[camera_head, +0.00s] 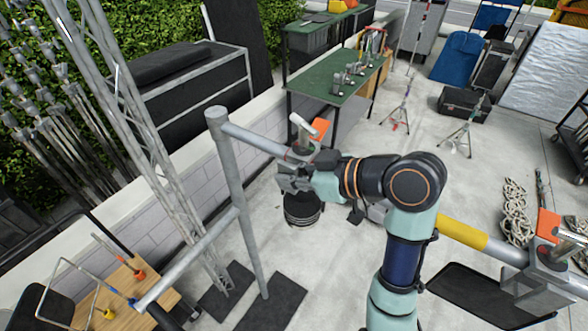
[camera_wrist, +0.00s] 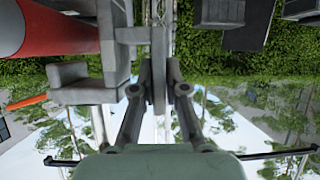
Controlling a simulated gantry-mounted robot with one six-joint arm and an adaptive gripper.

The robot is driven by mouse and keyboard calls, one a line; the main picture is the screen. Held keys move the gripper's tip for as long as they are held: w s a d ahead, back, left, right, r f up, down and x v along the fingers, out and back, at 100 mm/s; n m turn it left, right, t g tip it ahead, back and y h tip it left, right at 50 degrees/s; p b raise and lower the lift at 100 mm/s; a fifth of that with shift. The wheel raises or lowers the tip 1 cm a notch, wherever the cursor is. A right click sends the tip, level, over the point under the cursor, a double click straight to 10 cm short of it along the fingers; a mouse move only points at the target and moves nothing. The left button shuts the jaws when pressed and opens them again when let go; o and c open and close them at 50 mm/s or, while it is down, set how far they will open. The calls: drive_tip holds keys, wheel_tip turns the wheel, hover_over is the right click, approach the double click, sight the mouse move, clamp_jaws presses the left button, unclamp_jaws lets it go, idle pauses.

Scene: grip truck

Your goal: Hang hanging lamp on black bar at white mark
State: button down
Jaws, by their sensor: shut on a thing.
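My gripper (camera_head: 292,180) is shut on a grey metal part of the hanging lamp's clamp; the wrist view shows the fingers closed on this grey plate (camera_wrist: 159,75). The clamp has an orange piece (camera_head: 319,128) above the gripper. The round, dark, ribbed lamp body (camera_head: 302,209) shows below the gripper. A long bar (camera_head: 255,139), grey in this light, runs from an upright post toward the right, behind my arm. The clamp is close to the bar; I cannot tell whether it touches. I cannot make out the white mark.
The bar's yellow section (camera_head: 462,232) shows right of my arm. Farther right, another grey fixture (camera_head: 540,285) with an orange clamp is at the bar. A grey upright post (camera_head: 236,190) stands left. A green table (camera_head: 335,82) with small metal parts is behind. Open concrete floor lies beyond.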

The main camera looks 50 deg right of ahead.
drive_tip(key=s+a, duration=0.1)
drive_tip(key=a, duration=0.5)
drive_tip(key=shift+s+a+p, duration=0.15)
drive_tip(key=shift+s+p, duration=0.2)
drive_tip(key=shift+p, duration=0.1)
idle(0.4)
drive_tip(key=shift+r, duration=0.15)
drive_tip(key=shift+r, duration=0.95)
